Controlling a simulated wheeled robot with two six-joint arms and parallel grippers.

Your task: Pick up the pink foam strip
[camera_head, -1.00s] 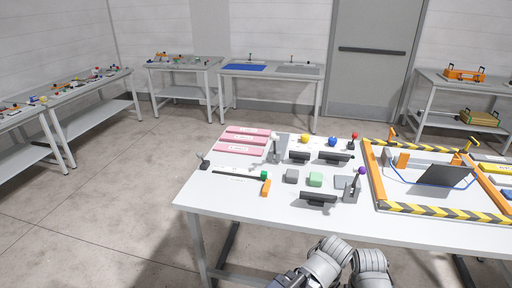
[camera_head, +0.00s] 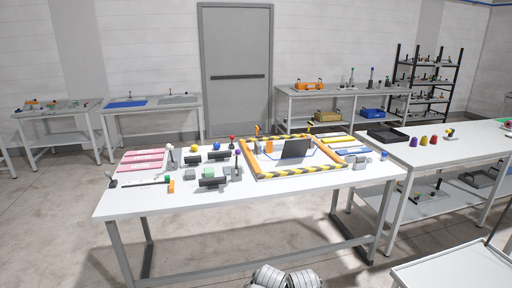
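Several pink foam strips, seemingly three, lie side by side at the left end of the white table in the camera_head view; the middle pink foam strip (camera_head: 141,160) is between two like it. Each has a pale label on top. They lie flat, with nothing holding them. Grey parts of my own arms show at the bottom edge, in front of the table and well away from the strips. Neither of my grippers can be made out in this view.
The white table (camera_head: 300,193) also bears a grey upright tool, black blocks, coloured knobs, a green block (camera_head: 208,173) and a striped orange frame (camera_head: 296,172). Another table (camera_head: 420,157) stands at right, with a white surface (camera_head: 455,268) at lower right. Floor is open at left.

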